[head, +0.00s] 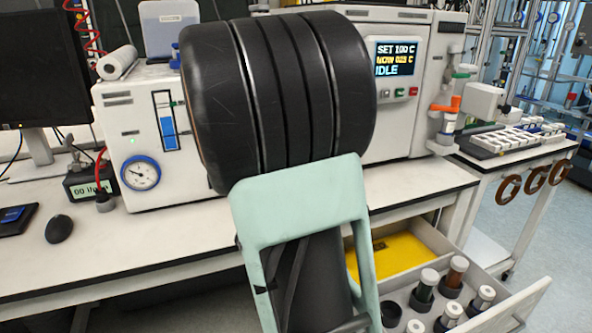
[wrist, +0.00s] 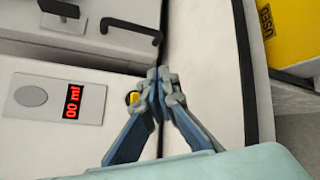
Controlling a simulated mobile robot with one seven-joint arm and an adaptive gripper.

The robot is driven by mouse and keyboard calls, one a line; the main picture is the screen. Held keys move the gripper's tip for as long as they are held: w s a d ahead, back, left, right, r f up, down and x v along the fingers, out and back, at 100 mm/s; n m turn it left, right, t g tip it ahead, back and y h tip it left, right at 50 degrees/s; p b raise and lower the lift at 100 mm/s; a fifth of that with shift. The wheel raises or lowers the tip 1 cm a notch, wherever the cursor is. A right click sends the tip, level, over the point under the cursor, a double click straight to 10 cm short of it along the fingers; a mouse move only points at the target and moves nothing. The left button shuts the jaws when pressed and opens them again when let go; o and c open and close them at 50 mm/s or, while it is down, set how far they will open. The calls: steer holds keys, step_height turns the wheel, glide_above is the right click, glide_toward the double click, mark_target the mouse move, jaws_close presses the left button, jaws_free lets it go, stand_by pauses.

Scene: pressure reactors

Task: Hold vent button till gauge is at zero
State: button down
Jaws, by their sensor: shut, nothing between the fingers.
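A round white gauge (head: 141,173) with a blue rim is on the front of the white machine (head: 125,115) at the left in the head view. Its needle is too small to read exactly. In the wrist view my gripper (wrist: 158,73) is shut and empty, its fingertips over the pale surface near a dark edge strip. In the head view my arm hides the gripper.
A black handle (wrist: 130,30) is above. The oven display (head: 397,59) reads IDLE. An open drawer (head: 505,310) with vials juts out front right.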

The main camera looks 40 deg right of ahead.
steer(key=w, duration=0.2)
steer(key=w+d+p, duration=0.1)
steer(key=w, duration=0.4)
steer(key=shift+d, duration=0.35)
steer(key=shift+w+d, duration=0.2)
steer(key=shift+w, duration=0.55)
steer(key=shift+w, duration=0.1)
stand_by(0.6)
steer(key=shift+w+d, duration=0.1)
steer(key=shift+w, duration=0.25)
steer(key=shift+w+b, duration=0.4)
steer(key=shift+b, duration=0.05)
stand_by(1.4)
steer(key=shift+s, duration=0.1)
steer(key=shift+s+b, duration=0.55)
steer(key=shift+s, duration=0.2)
